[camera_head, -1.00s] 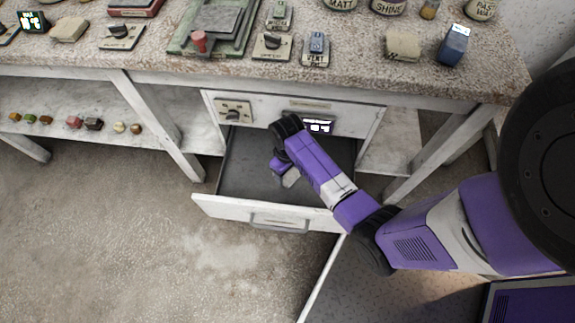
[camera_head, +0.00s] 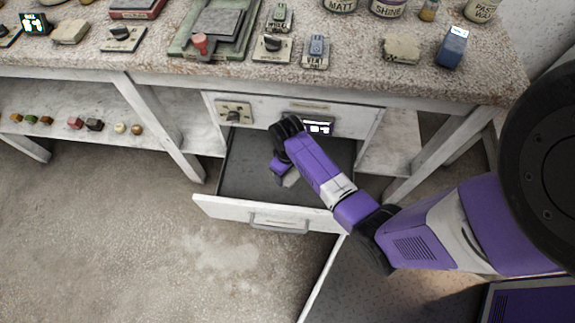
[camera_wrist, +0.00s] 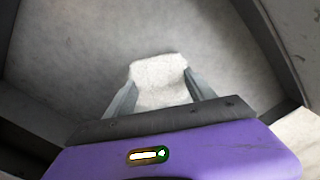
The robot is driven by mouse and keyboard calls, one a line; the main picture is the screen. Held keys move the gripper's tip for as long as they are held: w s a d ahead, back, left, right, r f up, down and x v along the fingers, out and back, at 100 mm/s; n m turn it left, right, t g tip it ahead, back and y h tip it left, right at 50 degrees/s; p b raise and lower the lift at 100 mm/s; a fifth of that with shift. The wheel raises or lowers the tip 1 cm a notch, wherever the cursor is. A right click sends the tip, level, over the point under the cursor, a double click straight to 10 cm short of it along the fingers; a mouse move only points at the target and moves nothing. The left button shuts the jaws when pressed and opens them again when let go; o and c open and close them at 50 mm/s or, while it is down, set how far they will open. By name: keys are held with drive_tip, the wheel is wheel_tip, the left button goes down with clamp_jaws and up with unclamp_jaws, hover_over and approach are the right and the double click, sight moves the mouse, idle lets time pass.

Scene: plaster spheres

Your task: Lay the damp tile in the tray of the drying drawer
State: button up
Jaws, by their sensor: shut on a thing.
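The drying drawer (camera_head: 230,208) is pulled open under the bench, and its dark grey tray floor (camera_head: 240,170) shows bare around my arm. My gripper (camera_head: 288,182) is inside the drawer's outline in the head view, mostly hidden by my wrist. In the wrist view my gripper (camera_wrist: 160,95) is shut on the pale, rough tile (camera_wrist: 160,72), one finger on each side. The tray floor lies beyond the tile, and drawer walls show left and right. I cannot tell whether the tile touches the floor.
The benchtop (camera_head: 350,73) holds tins, switches and a green press (camera_head: 215,30). A shelf (camera_head: 70,105) at left carries several small pieces. Open floor (camera_head: 130,240) lies in front.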

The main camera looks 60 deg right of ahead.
drive_tip(key=shift+f+b, duration=0.4)
drive_tip(key=shift+f, duration=0.3)
drive_tip(key=o, duration=1.5)
drive_tip(key=shift+r+p, duration=2.05)
drive_tip(key=shift+p, duration=0.3)
